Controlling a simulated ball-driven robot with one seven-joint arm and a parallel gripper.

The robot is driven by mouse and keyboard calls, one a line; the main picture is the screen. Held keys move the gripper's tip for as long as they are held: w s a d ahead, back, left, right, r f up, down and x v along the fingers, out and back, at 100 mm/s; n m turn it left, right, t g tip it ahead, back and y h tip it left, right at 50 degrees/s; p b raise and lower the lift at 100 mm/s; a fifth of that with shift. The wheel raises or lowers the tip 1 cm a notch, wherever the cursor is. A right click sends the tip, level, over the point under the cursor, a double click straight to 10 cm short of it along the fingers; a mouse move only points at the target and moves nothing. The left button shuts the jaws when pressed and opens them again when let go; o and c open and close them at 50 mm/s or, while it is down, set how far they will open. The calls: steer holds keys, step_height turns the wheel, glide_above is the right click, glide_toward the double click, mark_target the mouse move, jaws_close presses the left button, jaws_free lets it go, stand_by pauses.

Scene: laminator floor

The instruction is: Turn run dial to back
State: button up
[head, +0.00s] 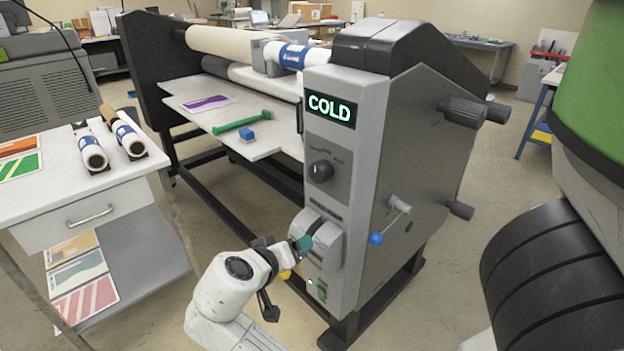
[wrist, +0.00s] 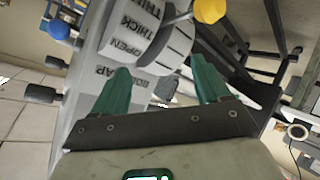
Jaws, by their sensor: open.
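The run dial seems to be the round black knob (head: 320,171) on the grey panel below the lit COLD display (head: 329,107). Its small labels are too blurred to read. My gripper (head: 303,244) is below the dial, apart from it, in front of a curved drum (head: 327,243) on the same panel. In the wrist view my gripper (wrist: 163,82) has its two teal fingers spread with nothing held between them. The drum (wrist: 150,45), with words such as THICK and OPEN, lies just beyond the fingers. I cannot make out the dial in the wrist view.
A yellow ball handle (wrist: 210,10) stands beside the drum. A blue-knobbed crank (head: 376,239) sticks out from the machine's side. A green-lit switch (head: 322,291) is low on the panel. A white table (head: 60,205) with rolls stands at left.

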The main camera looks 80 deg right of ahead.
step_height(320, 180, up, 5)
steer(key=w+d+m+g+h+b, duration=0.1)
steer(key=m+g+h, duration=0.1)
steer(key=m, duration=0.2)
steer(key=m+g+h+b, duration=0.1)
steer(key=m+g+b, duration=0.1)
steer(key=m+g, duration=0.4)
glide_toward(315, 174)
steer(key=p+x, duration=0.3)
steer(key=x, duration=0.7)
steer(key=shift+c, duration=0.4)
steer(key=c, duration=1)
steer(key=shift+o, duration=0.2)
